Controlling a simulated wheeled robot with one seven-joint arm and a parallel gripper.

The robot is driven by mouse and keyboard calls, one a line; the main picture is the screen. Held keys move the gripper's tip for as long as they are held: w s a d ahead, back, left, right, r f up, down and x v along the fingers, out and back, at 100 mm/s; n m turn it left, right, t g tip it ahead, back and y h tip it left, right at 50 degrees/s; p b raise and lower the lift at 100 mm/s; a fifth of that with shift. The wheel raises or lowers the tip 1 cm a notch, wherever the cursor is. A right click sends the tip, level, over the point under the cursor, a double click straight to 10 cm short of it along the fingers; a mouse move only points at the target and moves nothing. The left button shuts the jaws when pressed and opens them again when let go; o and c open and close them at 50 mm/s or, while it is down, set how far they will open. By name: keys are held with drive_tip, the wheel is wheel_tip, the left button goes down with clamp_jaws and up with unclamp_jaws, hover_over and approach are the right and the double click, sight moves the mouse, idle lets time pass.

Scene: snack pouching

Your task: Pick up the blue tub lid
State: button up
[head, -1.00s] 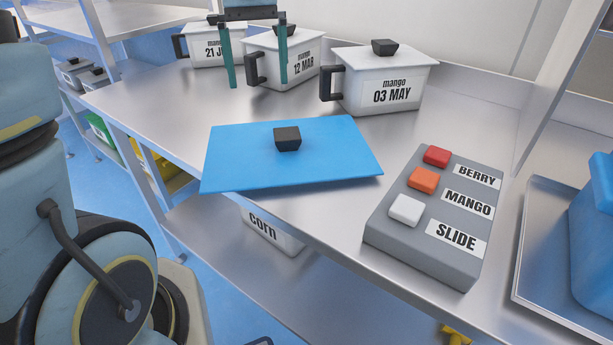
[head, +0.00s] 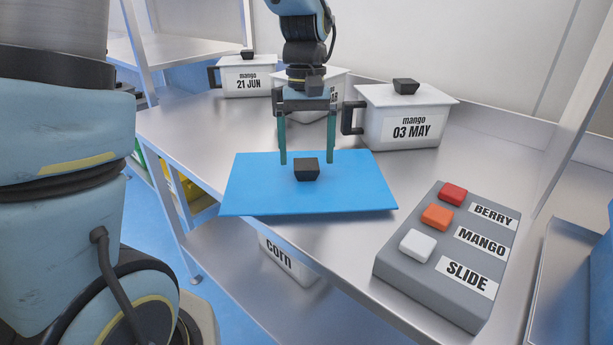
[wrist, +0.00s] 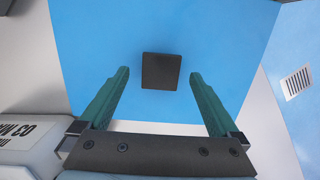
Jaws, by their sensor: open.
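The blue tub lid (head: 265,190) is a flat blue sheet with a black block knob (head: 307,169) in its middle. It lies on the metal counter, with its front edge out past the counter's front edge. My gripper (head: 307,160) is open above the lid, fingers pointing down, and the knob shows between and a little in front of the two green fingers. In the wrist view the knob (wrist: 161,71) sits between the fingertips and slightly beyond them, with the blue lid (wrist: 225,40) around it. The fingers appear apart from the knob.
White tubs marked mango 21 JUN (head: 248,77) and mango 03 MAY (head: 405,118) stand behind; another is partly hidden by my arm. A grey button box (head: 450,255) is at the right. A corn tub (head: 287,262) sits on the lower shelf.

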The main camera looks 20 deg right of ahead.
drive_tip(key=shift+s+a+f, duration=0.1)
drive_tip(key=shift+f, duration=0.65)
drive_tip(key=shift+c, duration=0.3)
clamp_jaws()
